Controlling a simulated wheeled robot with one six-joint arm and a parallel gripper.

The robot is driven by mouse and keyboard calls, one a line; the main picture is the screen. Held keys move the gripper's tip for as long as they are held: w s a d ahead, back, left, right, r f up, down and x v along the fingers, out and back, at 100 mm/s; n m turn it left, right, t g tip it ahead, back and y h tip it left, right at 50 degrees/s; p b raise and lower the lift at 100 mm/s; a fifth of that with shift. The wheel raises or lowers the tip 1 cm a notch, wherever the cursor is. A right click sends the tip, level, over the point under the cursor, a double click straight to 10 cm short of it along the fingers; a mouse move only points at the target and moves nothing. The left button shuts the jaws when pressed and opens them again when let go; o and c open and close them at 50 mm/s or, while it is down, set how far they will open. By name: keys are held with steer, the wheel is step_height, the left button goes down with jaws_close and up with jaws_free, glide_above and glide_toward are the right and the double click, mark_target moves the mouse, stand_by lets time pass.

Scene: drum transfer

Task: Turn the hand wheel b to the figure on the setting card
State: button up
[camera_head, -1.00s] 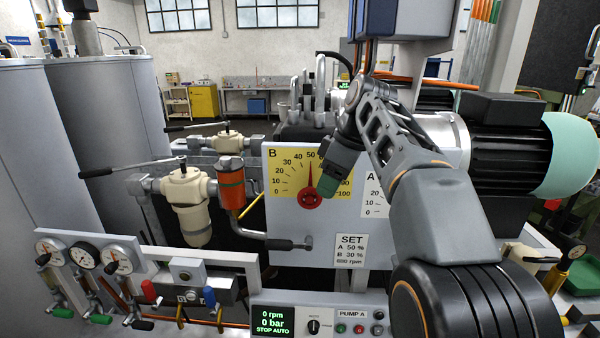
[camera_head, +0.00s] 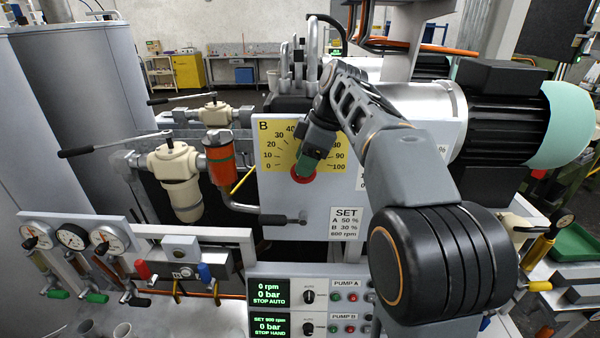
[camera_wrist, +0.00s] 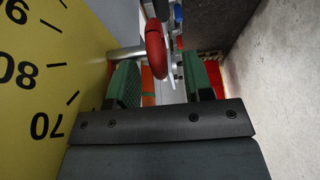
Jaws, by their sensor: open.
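The red hand wheel b (camera_head: 303,177) sits at the bottom centre of the yellow B dial plate (camera_head: 277,150), partly covered by my gripper (camera_head: 305,162). The pointer is hidden now. In the wrist view, the wheel (camera_wrist: 155,48) shows edge-on, ahead of my gripper (camera_wrist: 160,82). The green fingers stand apart, with the wheel in line with the gap between them; I cannot tell whether they touch it. The plate's 70, 80 and 90 marks (camera_wrist: 45,80) lie to the left. The setting card (camera_head: 346,223) reads A 50 %, B 30 %.
Pump control panels (camera_head: 310,300) are in front. A large motor (camera_head: 500,112) is at the right.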

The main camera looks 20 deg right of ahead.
steer(key=shift+x, duration=1.5)
jaws_close()
